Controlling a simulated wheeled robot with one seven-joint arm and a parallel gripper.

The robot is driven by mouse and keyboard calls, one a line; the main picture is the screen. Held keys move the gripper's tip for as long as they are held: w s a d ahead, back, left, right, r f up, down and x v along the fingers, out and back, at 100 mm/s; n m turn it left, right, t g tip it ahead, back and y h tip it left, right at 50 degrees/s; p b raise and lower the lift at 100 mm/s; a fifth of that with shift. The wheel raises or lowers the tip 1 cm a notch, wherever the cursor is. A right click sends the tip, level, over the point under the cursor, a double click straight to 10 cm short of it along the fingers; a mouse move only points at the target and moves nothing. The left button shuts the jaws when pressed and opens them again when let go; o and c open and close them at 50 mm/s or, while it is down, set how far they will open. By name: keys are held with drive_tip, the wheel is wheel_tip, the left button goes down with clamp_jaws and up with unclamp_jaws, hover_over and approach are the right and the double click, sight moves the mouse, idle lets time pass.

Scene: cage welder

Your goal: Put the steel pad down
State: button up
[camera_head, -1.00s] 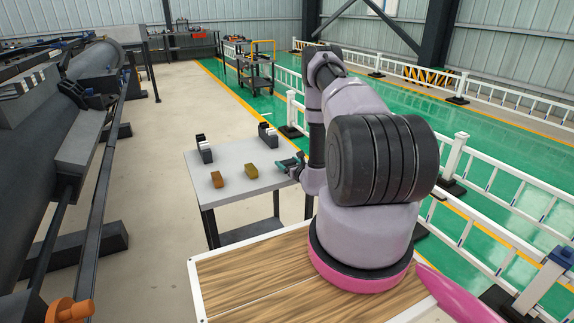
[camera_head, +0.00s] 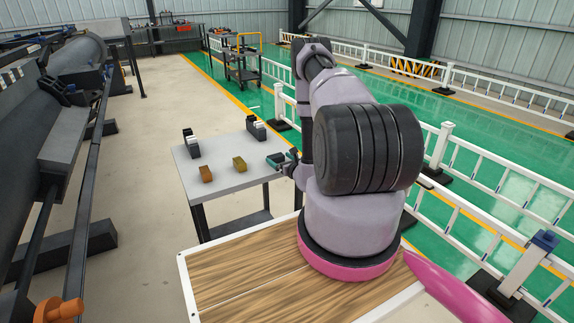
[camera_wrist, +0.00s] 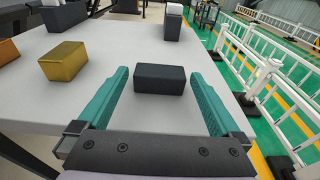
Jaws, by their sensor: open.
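The dark grey steel pad (camera_wrist: 160,79) is a small block resting on the light grey table top (camera_wrist: 110,45) in the wrist view. My gripper (camera_wrist: 158,88) is open, with one teal finger on each side of the pad near its tips. Gaps show between the pad and both fingers, so nothing is gripped. In the head view my gripper (camera_head: 281,160) is low over the right part of the table (camera_head: 220,158). I cannot make out the pad clearly there.
A golden block (camera_head: 239,163) and a brown-orange block (camera_head: 206,173) lie left of my gripper. Two dark holders with white pieces, a left one (camera_head: 191,144) and a right one (camera_head: 256,128), stand along the far edge. White railings (camera_head: 440,150) run right of the table.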

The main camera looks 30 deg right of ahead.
drive_tip(key=s+r, duration=0.1)
drive_tip(key=s, duration=0.7)
drive_tip(key=w+a+r+n+y, duration=0.3)
drive_tip(key=a+r+y, duration=0.15)
drive_tip(key=r, duration=0.35)
drive_tip(key=w+a+r+n+y, duration=0.25)
drive_tip(key=a+r+y, duration=0.2)
drive_tip(key=r, duration=0.35)
drive_tip(key=s+a+r+n+g+y, duration=0.3)
drive_tip(key=a+r+n+g, duration=0.2)
drive_tip(key=a+r, duration=0.25)
drive_tip(key=s+a+r+n+g+y, duration=0.35)
drive_tip(key=a+r+n, duration=0.25)
drive_tip(key=r, duration=0.3)
drive_tip(key=s+a+r+n+g+h, duration=0.25)
drive_tip(key=s+r+n, duration=0.25)
drive_tip(key=s, duration=0.3)
drive_tip(key=s+a+r+n+g+h, duration=0.2)
drive_tip(key=s+r+n+g+h, duration=0.15)
drive_tip(key=s, duration=0.35)
drive_tip(key=s+d+r+n+t+h, duration=0.5)
drive_tip(key=s+d+r+n+h, duration=0.1)
drive_tip(key=s+d+r+h, duration=0.2)
drive_tip(key=shift+s+d+r, duration=0.3)
drive_tip(key=shift+s+r, duration=0.3)
